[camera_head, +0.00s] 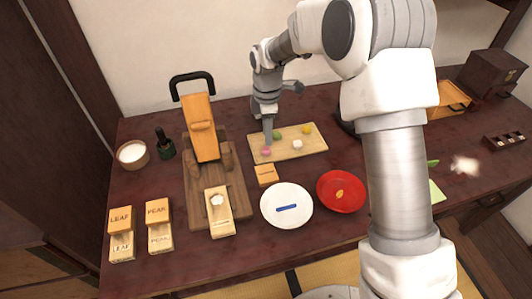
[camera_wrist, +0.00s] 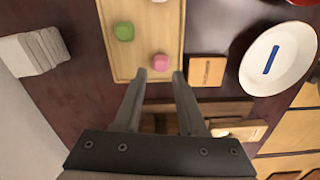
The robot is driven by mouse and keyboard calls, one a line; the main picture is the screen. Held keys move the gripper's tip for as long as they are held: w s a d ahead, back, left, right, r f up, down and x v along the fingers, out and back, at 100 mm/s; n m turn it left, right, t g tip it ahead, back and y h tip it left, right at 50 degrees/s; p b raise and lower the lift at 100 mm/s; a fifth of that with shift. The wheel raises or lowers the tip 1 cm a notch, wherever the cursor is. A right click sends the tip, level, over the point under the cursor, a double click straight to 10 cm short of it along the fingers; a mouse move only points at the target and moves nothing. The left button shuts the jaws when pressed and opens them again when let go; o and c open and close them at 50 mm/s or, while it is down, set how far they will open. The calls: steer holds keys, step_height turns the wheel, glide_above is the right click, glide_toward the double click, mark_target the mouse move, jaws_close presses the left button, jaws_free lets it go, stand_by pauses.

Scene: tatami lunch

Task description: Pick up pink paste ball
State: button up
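The pink paste ball (camera_head: 266,152) lies near the left front corner of a wooden board (camera_head: 312,146) on the dark table. In the wrist view the pink ball (camera_wrist: 160,62) sits just beyond my fingertips, roughly between them. My gripper (camera_head: 268,142) is over the left part of the board, pointing down. The wrist view shows my gripper (camera_wrist: 159,76) with its two fingers apart and nothing between them. A green ball (camera_head: 276,135), a white ball (camera_head: 297,145) and a yellow ball (camera_head: 306,129) lie on the same board.
A small wooden block (camera_head: 266,175) lies in front of the board. A white plate (camera_head: 274,211) with a blue stick and a red plate (camera_head: 353,191) stand farther forward. A wooden press (camera_head: 200,130) stands to the left. My arm hides part of the table's right side.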

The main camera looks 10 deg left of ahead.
mark_target(266, 148)
step_height(266, 148, down, 5)
steer(key=shift+s+a+f+b, duration=0.15)
steer(key=shift+f+b, duration=0.05)
steer(key=shift+b, duration=0.65)
jaws_close()
